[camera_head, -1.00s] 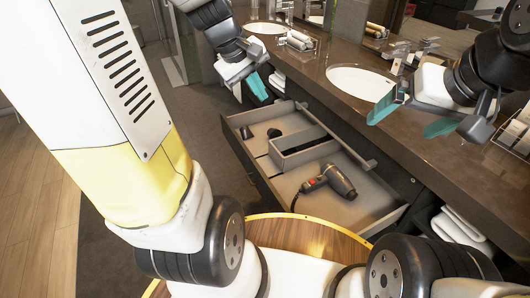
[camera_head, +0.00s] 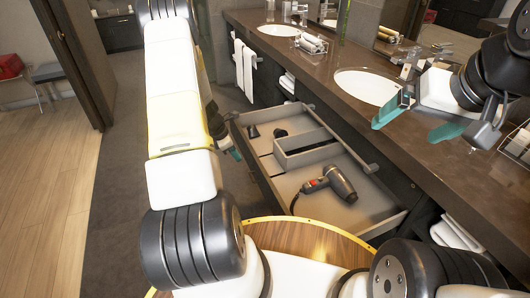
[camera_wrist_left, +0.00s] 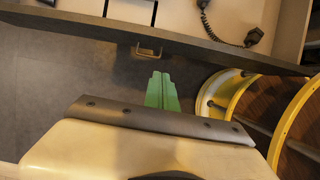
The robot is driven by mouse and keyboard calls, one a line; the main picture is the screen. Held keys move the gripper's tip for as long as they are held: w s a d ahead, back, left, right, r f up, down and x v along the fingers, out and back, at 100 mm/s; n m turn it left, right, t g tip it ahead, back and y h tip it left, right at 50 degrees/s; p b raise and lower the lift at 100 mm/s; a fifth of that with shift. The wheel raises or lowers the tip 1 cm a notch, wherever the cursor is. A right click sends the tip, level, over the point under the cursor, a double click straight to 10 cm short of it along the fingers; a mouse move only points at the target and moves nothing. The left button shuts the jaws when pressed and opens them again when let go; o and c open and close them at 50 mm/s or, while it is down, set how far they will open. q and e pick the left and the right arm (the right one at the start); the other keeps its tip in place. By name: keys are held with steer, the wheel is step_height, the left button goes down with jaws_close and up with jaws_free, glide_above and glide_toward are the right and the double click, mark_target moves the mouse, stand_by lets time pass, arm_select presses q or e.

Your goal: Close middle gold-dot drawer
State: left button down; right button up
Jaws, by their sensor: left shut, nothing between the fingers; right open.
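The drawer (camera_head: 370,215) stands open under the vanity counter, with a hair dryer (camera_head: 330,183) and a grey divider box (camera_head: 305,150) inside. The drawer's front edge also shows across the top of the left wrist view (camera_wrist_left: 215,52), with a small gold-brown tab (camera_wrist_left: 149,49) on its face. My left gripper (camera_wrist_left: 162,92) is shut and empty, just outside the drawer front, apart from it, below the tab in that view. In the head view my arm mostly hides this gripper (camera_head: 232,146). My right gripper (camera_head: 418,120) is open and empty above the counter. No gold dot is clearly visible.
The brown counter (camera_head: 400,140) holds two sinks, with a near sink (camera_head: 368,87) beside my right gripper. Dark floor (camera_head: 115,190) lies open on the left.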

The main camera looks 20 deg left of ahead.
arm_select(q)
steer(key=f, duration=0.2)
glide_above(260, 175)
steer(key=s+a, duration=0.1)
steer(key=a, duration=0.1)
steer(key=shift+s+f, duration=0.2)
steer(key=shift+f, duration=3.95)
steer(key=shift+d, duration=0.15)
